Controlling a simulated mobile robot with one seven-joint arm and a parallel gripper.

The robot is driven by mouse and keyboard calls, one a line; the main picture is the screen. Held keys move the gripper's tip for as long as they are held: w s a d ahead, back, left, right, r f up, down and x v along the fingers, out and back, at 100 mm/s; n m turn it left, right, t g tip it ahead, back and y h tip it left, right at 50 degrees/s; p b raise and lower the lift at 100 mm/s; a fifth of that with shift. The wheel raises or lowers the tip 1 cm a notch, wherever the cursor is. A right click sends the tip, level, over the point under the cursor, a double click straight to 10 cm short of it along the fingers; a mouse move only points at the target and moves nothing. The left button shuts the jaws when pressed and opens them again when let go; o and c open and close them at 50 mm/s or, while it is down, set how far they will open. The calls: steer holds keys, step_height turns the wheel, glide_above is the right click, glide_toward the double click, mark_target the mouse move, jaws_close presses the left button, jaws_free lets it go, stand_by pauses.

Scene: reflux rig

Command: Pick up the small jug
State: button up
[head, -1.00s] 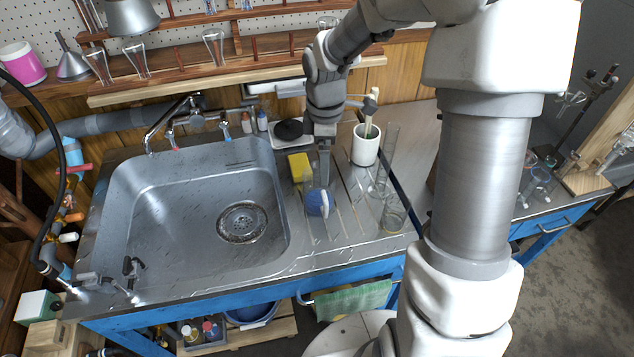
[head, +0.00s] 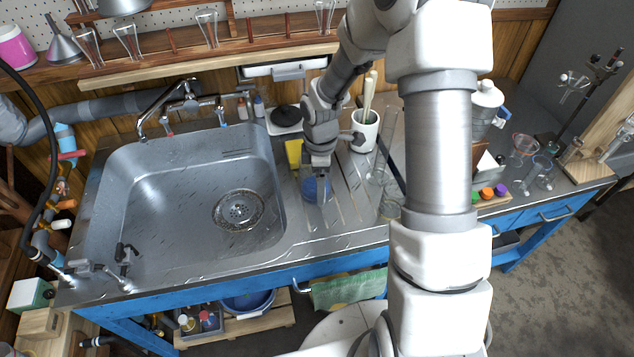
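A small rounded blue thing (head: 316,190), which looks like the small jug, sits on the ribbed drainboard (head: 345,212) just right of the sink. Its shape is partly covered by my gripper (head: 319,178). My gripper points down right at the blue thing, with its fingers over or against its upper part. I cannot tell whether the fingers are around it or only in front of it, or how far apart they are.
A yellow sponge (head: 294,153) lies close behind the blue thing. A white pot of brushes (head: 365,132) and clear glassware (head: 390,207) stand to the right. The sink basin (head: 165,205) is empty on the left. A wooden shelf (head: 200,62) runs above the back.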

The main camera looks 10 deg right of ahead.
steer(key=f, duration=0.3)
steer(key=f+b, duration=0.1)
steer(key=f, duration=0.1)
steer(key=shift+w+d+f, duration=0.1)
steer(key=shift+d, duration=0.25)
jaws_close()
